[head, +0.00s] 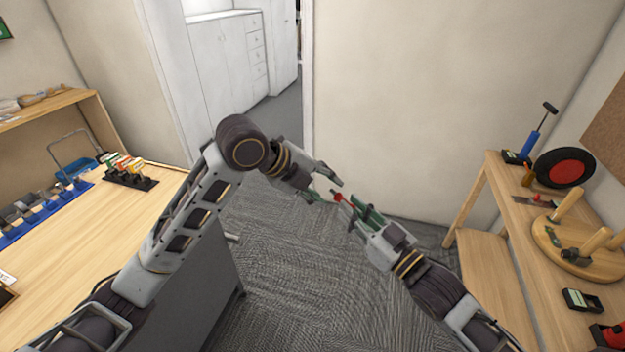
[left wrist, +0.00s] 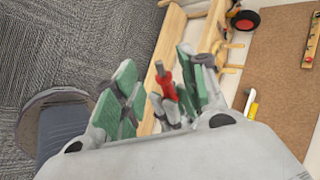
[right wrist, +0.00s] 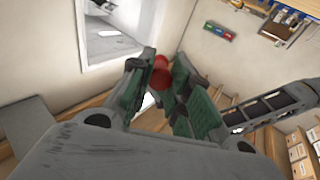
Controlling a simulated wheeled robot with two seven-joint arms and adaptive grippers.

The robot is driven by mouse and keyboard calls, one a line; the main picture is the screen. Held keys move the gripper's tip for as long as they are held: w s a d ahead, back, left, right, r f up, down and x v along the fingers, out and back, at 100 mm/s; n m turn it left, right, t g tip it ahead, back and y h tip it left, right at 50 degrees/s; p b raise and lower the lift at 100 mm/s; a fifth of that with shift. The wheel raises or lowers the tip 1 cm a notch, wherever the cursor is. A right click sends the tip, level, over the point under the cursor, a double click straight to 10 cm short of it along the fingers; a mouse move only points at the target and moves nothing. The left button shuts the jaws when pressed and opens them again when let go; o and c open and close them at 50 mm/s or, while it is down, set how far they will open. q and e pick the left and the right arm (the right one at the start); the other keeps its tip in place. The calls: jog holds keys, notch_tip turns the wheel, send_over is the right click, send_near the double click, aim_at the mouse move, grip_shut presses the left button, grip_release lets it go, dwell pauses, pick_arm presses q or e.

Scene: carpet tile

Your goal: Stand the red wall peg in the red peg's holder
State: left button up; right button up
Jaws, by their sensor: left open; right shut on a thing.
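The red wall peg (head: 341,198) is held up in the air over the floor, between my two grippers. My right gripper (head: 352,208) is shut on it. The peg's red end points toward the left gripper, and its red end shows between the green pads in the right wrist view (right wrist: 160,73). My left gripper (head: 328,186) is open close to the peg. In the left wrist view the peg (left wrist: 168,86) appears between the left gripper's spread fingers; I cannot tell whether they touch it. I cannot make out the red peg's holder for certain.
A wooden bench at left (head: 90,228) carries a blue rack (head: 40,214) and a black rack with coloured tags (head: 130,177). Carpet between is clear.

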pick_arm(q)
jog(key=shift+x, duration=1.5)
grip_shut()
pick_arm(e)
jog(key=o, duration=0.9)
jog(key=shift+c, duration=0.2)
jog(key=shift+s+d, duration=0.1)
jog(key=v, duration=0.7)
jog(key=shift+s+d+f, duration=0.1)
